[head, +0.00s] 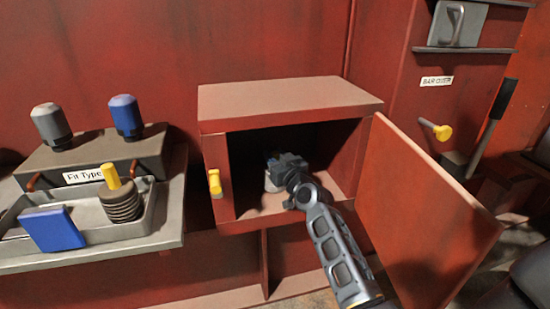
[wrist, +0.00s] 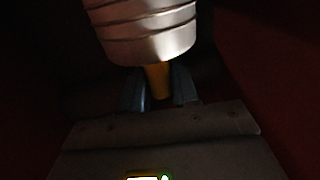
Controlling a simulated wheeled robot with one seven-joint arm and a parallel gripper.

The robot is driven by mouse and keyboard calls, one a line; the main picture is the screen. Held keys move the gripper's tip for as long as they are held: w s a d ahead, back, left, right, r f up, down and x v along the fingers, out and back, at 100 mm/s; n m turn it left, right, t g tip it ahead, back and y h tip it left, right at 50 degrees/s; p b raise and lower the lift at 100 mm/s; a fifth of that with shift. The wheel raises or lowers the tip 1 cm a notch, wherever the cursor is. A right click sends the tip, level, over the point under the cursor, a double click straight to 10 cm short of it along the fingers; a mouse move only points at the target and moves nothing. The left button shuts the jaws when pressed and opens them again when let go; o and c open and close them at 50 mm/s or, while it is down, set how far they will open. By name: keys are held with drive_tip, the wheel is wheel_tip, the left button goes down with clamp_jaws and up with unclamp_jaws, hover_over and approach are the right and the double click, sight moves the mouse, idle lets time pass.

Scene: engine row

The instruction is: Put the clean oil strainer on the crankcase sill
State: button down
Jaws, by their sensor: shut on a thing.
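My gripper (head: 280,163) reaches into an open red box-like housing (head: 290,97), its door swung out to the right. In the wrist view the two fingers (wrist: 160,88) are shut on the yellow stem (wrist: 157,77) of a pale ribbed metal strainer (wrist: 145,32). In the head view only a small pale part of it (head: 270,184) shows beside the gripper, low in the housing. I cannot tell whether it touches the floor. The housing's front lower edge (head: 262,222), seemingly the crankcase sill, is bare where visible.
At left, a metal tray (head: 160,226) holds a dark ribbed strainer with a yellow handle (head: 122,200) and a blue block (head: 52,228). Two capped bottles (head: 126,117) stand behind. The open door (head: 425,215) stands close right of my arm. The housing's inside is dark.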

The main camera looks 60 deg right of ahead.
drive_tip(key=shift+f, duration=0.15)
drive_tip(key=c, duration=0.8)
unclamp_jaws()
drive_tip(key=shift+c, duration=0.2)
drive_tip(key=shift+s+a+r, duration=0.1)
drive_tip(key=shift+r, duration=0.1)
drive_tip(key=b+v, duration=0.1)
drive_tip(key=v, duration=1)
drive_tip(key=shift+s+a+b, duration=0.3)
